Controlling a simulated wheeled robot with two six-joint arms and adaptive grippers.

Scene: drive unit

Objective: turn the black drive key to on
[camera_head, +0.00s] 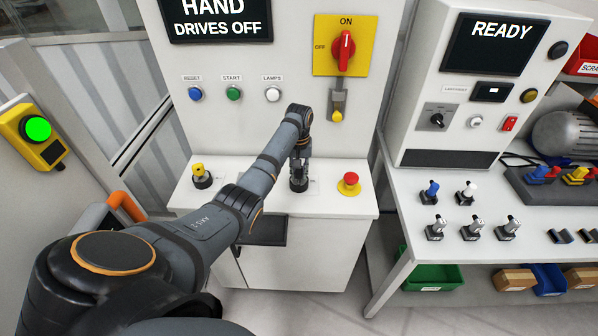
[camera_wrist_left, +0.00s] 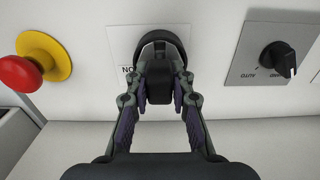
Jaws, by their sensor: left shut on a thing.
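The black drive key (camera_wrist_left: 160,84) sits in a round black collar on a white plate in the left wrist view. Letters reading "NO" from this side show beside its collar. My left gripper (camera_wrist_left: 160,98) is shut on the key, with a finger on each side of it. In the head view my left gripper (camera_head: 299,160) points down over the black base of the drive key (camera_head: 298,186) on the console ledge. The fingers and arm partly hide the key there, so its exact angle is unclear. My right gripper is not in view.
A red mushroom button (camera_head: 351,180) on a yellow base stands right of the key. A black selector (camera_wrist_left: 280,58) shows in the wrist view. The upright panel holds a red rotary switch (camera_head: 344,48) and a screen reading "DRIVES OFF" (camera_head: 218,18).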

